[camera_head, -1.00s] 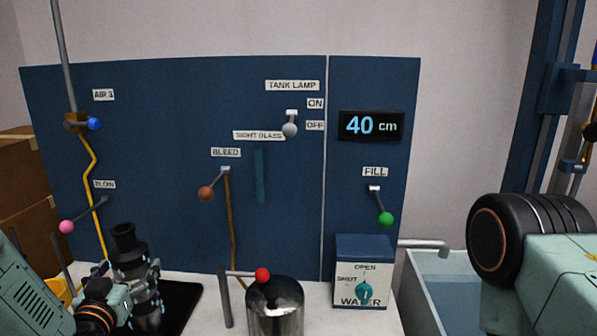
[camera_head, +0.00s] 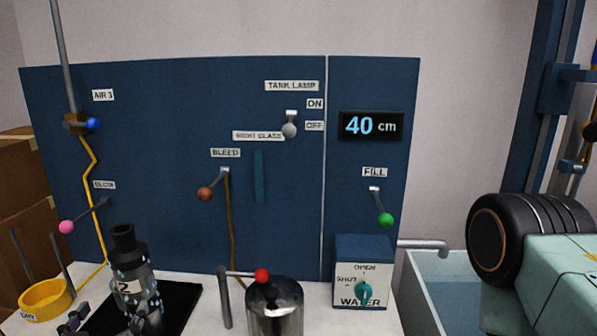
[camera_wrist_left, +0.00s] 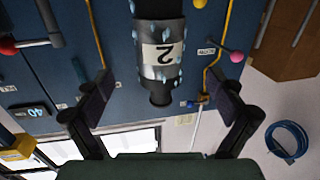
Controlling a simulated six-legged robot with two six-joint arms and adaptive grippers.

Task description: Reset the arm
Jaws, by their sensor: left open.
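A dark tube with a white label "2" and a black cap (camera_head: 126,272) stands upright on a black mat (camera_head: 188,300) at the lower left of the head view. It has pale droplets on it. In the left wrist view the same tube (camera_wrist_left: 162,55) appears upside down, ahead of my left gripper (camera_wrist_left: 160,88), with its capped end toward me. The two fingers are spread wide and nothing is between their pads. In the head view only a small part of my left gripper (camera_head: 74,318) shows at the bottom edge. My right gripper is out of view.
A yellow "DRY" ring holder (camera_head: 47,299) with upright pegs stands at the far left. A metal canister (camera_head: 275,310) and a water box (camera_head: 362,271) stand right of the tube. A blue panel (camera_head: 280,230) with levers rises behind. A water tank (camera_head: 440,262) is at right.

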